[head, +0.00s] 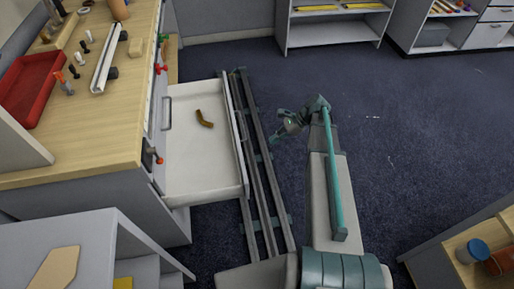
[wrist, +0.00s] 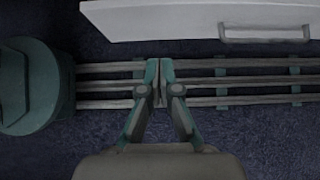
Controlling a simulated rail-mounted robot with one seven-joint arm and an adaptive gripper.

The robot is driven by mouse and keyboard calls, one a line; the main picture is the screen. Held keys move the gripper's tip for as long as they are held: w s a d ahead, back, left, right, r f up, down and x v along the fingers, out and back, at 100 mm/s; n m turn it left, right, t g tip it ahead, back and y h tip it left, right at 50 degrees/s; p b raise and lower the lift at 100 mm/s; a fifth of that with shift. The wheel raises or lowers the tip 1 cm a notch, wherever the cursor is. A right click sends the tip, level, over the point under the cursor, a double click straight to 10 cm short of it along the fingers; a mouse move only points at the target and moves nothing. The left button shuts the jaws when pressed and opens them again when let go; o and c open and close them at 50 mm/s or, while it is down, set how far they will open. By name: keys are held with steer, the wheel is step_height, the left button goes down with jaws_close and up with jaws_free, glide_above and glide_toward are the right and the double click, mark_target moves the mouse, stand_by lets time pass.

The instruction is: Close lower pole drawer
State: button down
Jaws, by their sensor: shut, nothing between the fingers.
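The white drawer (head: 186,158) stands pulled out to the right from the cabinet under the wooden worktop in the head view. A small brown curved piece (head: 205,118) lies inside it. My gripper (head: 277,137) is to the right of the drawer front, apart from it, over the floor beside the rails. In the wrist view the drawer's white front (wrist: 180,20) crosses the top, with its grey bar handle (wrist: 265,39) at upper right. My gripper's fingertips (wrist: 158,72) are together and empty, pointing toward the front with a gap between.
Grey rails (head: 262,165) run along the floor beside the drawer. The worktop (head: 110,145) holds a red tray (head: 30,88) and several small tools. A low grey shelf (head: 75,235) stands at lower left. The blue carpet (head: 420,120) to the right is clear.

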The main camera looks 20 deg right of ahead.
steer(key=a+r+x, duration=0.2)
steer(key=x, duration=1)
steer(key=shift+a+f+p, duration=0.15)
steer(key=shift+f+p, duration=0.05)
steer(key=shift+p, duration=0.15)
steer(key=shift+w+a, duration=0.1)
steer(key=shift+a, duration=0.05)
